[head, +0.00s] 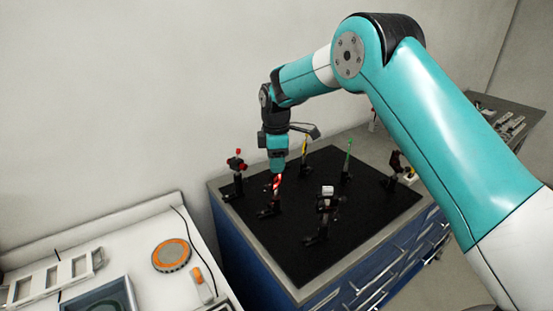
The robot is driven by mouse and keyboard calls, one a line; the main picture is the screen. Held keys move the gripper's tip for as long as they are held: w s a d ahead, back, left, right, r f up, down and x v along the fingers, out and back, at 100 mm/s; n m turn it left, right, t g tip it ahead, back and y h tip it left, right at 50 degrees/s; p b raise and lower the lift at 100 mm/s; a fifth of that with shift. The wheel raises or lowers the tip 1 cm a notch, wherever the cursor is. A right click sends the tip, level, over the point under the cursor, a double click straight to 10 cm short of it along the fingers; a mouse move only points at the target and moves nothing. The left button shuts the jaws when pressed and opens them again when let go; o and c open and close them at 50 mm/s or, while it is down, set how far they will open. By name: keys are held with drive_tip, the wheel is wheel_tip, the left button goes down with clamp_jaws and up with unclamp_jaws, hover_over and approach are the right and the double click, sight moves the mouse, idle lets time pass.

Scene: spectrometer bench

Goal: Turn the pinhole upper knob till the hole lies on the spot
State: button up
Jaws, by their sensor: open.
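My gripper (277,170) points down over the back left part of the black bench top, at the lower end of my teal arm. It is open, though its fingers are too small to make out. Right below it is a post mount with a red-and-white striped part (277,183); I cannot tell whether they touch. A mount with red knobs (236,162) stands to the left, apart from the gripper. I cannot tell which mount is the pinhole. Its upper knob, hole and light spot cannot be made out.
The black bench top (345,240) also bears a grey-topped mount (327,192), a yellow part (304,143), a green part (349,145) and a dark mount (396,162) at right. A white side table (140,240) holds an orange-rimmed disc (171,255). The bench's front area is clear.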

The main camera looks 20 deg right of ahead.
clamp_jaws()
drive_tip(key=shift+m, duration=0.4)
